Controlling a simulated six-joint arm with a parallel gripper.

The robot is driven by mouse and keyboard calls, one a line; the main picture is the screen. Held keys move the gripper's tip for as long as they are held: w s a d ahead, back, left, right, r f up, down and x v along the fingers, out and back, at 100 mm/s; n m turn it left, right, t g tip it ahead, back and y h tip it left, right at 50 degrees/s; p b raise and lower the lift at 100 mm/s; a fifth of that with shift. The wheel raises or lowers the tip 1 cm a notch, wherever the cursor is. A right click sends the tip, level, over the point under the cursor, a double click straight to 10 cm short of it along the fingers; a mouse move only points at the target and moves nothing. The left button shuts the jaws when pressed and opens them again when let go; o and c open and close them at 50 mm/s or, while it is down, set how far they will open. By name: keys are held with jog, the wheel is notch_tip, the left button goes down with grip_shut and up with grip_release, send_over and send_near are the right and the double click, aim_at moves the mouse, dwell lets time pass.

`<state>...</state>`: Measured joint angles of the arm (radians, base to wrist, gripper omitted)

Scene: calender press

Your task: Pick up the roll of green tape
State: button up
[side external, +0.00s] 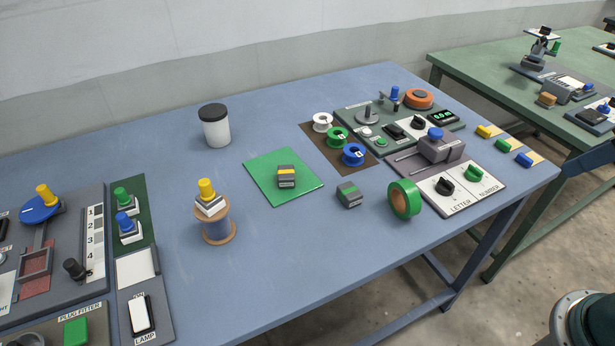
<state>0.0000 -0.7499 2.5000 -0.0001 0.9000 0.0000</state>
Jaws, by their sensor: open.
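The roll of green tape (412,197) stands on its edge on the blue table (300,245), right of the middle. Its open side with the orange-brown core faces left toward the camera. Nothing covers it and nothing holds it. My gripper is not in view.
The table in front of the tape is clear.

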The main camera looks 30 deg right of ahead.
jog(key=shift+w, duration=0.1)
dwell(0.3)
jog(key=g, duration=0.5)
send_over(407, 184)
jog(key=shift+m, duration=0.4)
jog(key=f, duration=1)
jog(key=shift+s+d+f, duration=0.1)
jog(key=shift+s+f, duration=0.15)
jog(key=shift+w+a+f+g, duration=0.2)
jog(key=shift+w+f+g, duration=0.1)
jog(key=shift+f, duration=0.1)
jog(key=shift+f, duration=0.1)
jog(key=shift+f, duration=4.2)
